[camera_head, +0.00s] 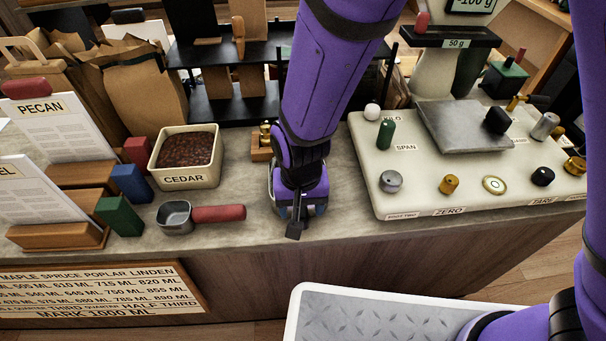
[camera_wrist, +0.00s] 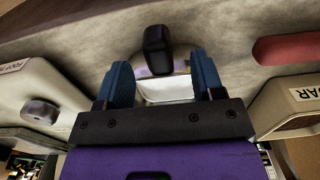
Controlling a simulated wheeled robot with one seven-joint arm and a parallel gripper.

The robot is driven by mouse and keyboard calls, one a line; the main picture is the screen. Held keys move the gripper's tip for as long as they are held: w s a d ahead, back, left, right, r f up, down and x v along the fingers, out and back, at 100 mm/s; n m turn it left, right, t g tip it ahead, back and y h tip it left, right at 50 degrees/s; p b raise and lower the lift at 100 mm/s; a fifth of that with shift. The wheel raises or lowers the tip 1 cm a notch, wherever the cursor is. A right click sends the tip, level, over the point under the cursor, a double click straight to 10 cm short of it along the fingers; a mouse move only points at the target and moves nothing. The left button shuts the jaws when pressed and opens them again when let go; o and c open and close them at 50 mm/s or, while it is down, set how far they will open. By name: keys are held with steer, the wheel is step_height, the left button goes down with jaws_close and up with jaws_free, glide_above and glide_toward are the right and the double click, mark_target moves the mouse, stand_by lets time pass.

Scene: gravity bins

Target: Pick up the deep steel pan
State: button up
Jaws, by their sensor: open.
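A steel pan (camera_wrist: 166,90) with a dark handle (camera_wrist: 158,52) lies on the counter below my gripper (camera_wrist: 163,78). My gripper's two blue fingers are apart, one on each side of the pan in the wrist view. I cannot tell whether they touch it. In the head view my gripper (camera_head: 298,200) hides most of this pan, and its dark handle (camera_head: 297,222) points to the counter's front edge. A second small steel pan (camera_head: 175,217) with a red handle (camera_head: 219,213) lies to the left. Which pan is the deeper one is hard to tell.
A square CEDAR bin (camera_head: 184,180) stands left of my gripper, and a pale scale base (camera_head: 385,205) with knobs stands right. A wooden block (camera_head: 262,154) with brass weights is close behind. Colored blocks (camera_head: 130,184) and signs fill the left.

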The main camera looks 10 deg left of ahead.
mark_target(302, 212)
steer(key=shift+d+f, duration=0.1)
steer(key=shift+f, duration=2.45)
jaws_close()
